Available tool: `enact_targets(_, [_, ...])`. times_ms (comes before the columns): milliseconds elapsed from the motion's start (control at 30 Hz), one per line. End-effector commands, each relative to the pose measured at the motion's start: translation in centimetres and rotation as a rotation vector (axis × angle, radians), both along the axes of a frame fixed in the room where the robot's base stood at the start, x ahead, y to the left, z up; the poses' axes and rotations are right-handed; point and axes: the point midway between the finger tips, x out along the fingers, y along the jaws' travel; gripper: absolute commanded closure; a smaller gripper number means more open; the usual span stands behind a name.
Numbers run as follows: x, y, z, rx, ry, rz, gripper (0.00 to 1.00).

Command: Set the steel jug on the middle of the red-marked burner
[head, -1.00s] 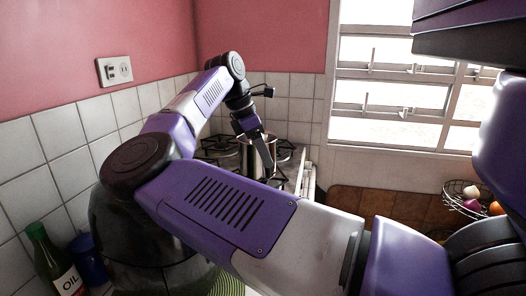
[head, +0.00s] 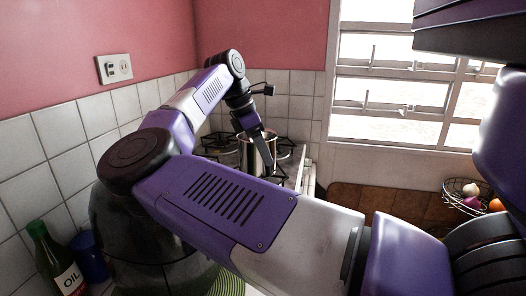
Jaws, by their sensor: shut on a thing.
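The steel jug (head: 246,157) is at the stove, upright, mostly behind my arm. My gripper (head: 262,150) is over the jug with its fingers at the jug's rim and side, shut on it. The stove (head: 289,168) shows dark pan supports to the left and right of the jug. The red mark on a burner cannot be seen, and the jug's base is hidden by my forearm. I cannot tell whether the jug touches a burner.
A green oil bottle (head: 54,259) and a blue container (head: 89,257) stand at the lower left. A wire basket of vegetables (head: 466,199) stands at the right, below the window. Tiled walls (head: 60,145) bound the left.

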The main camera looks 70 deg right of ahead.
Motion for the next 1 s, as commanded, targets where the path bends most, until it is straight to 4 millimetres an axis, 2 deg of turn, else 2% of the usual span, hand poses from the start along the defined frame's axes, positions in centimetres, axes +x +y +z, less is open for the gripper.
enact_targets(1000, [0.00,-0.05,-0.33,-0.004,0.000,-0.001,1.00])
